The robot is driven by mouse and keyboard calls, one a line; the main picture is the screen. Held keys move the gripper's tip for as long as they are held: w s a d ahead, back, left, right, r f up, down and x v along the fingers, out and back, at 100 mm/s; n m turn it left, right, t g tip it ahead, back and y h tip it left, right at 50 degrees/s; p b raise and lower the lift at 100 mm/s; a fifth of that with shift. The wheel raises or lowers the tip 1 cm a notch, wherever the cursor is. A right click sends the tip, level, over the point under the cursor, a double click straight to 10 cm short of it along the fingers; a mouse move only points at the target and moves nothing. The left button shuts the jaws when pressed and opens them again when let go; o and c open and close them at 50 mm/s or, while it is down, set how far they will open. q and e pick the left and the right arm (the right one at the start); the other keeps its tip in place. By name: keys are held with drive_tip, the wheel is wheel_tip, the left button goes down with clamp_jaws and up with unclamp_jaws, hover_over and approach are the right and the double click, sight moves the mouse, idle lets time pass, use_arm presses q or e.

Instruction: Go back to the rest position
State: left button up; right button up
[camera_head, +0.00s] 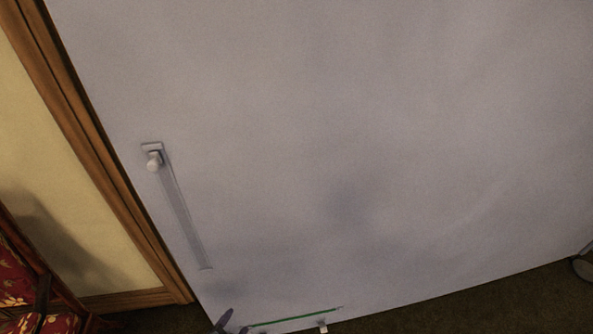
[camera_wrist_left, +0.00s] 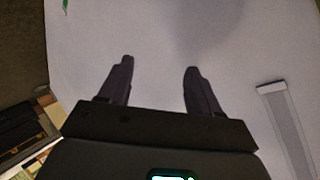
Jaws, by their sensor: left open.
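The panel's pale surface (camera_wrist_left: 150,40) lies beyond the fingers; I cannot tell the exact gap. My right gripper is not in view.
A red patterned chair (camera_head: 15,280) stands lower left. A thin green line (camera_head: 295,318) runs near the panel's bottom edge. Dark floor (camera_head: 480,308) shows below.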

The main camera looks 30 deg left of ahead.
use_arm(q)
drive_tip(key=s+d+r+n+g+h, duration=0.2)
drive_tip(key=s+d+r+g+h, duration=0.15)
drive_tip(key=d+r, duration=0.8)
drive_tip(key=s+a+r+n+g, duration=0.25)
drive_tip(key=s+g, duration=0.25)
drive_tip(key=s, duration=0.3)
wheel_tip(320, 180, up, 37)
drive_tip(key=p, duration=3.9)
drive_tip(key=shift+d+r+y, duration=0.2)
drive_tip(key=shift+d+y, duration=0.1)
drive_tip(key=shift+y, duration=0.15)
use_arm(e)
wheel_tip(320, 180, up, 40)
use_arm(q)
drive_tip(key=shift+w, duration=0.1)
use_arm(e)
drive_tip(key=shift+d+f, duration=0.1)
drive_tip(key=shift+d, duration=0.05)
use_arm(q)
drive_tip(key=shift+f, duration=0.1)
